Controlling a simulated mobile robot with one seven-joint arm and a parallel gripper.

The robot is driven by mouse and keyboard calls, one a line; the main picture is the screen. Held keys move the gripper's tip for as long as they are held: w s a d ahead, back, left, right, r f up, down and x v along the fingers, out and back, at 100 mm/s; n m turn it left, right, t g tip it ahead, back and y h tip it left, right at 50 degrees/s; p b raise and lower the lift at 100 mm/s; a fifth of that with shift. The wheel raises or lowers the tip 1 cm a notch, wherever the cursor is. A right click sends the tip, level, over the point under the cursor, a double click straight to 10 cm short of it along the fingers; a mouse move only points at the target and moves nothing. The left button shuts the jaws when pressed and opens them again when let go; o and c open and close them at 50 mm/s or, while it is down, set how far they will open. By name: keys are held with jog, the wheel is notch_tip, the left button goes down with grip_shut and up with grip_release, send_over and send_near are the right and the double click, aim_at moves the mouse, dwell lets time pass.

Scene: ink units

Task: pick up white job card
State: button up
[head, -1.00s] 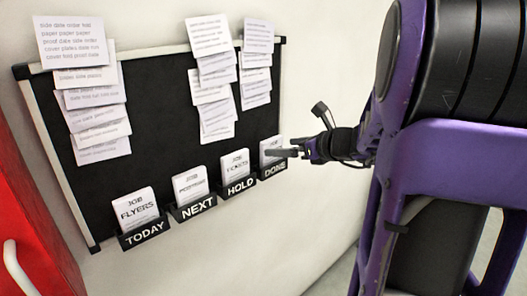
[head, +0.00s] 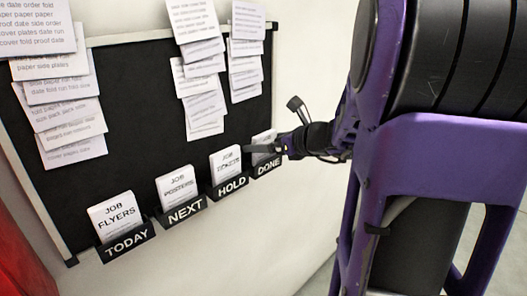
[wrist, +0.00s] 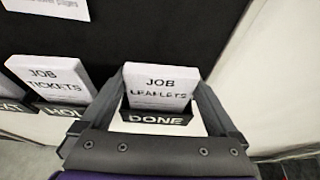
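White job cards stand in labelled holders along the bottom of a black board. The JOB FLYERS card (head: 112,215) is in TODAY, the JOB POSTERS card (head: 175,188) in NEXT and the JOB TICKETS card (head: 225,161) in HOLD. The JOB LEAFLETS card (wrist: 160,88) is upright in the DONE holder (wrist: 157,118); the head view shows it partly behind my gripper (head: 264,148). In the wrist view my gripper (wrist: 159,83) is open, with one finger on each side of the JOB LEAFLETS card. Contact with the card cannot be told.
The black board (head: 140,110) is on a pale wall, with hanging paper sheets (head: 205,65) above the holders. The HOLD holder (wrist: 62,111) is close on the left of my gripper. A red object (head: 25,245) is at lower left. Right of DONE the wall is bare.

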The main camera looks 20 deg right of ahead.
jog(key=c, duration=0.8)
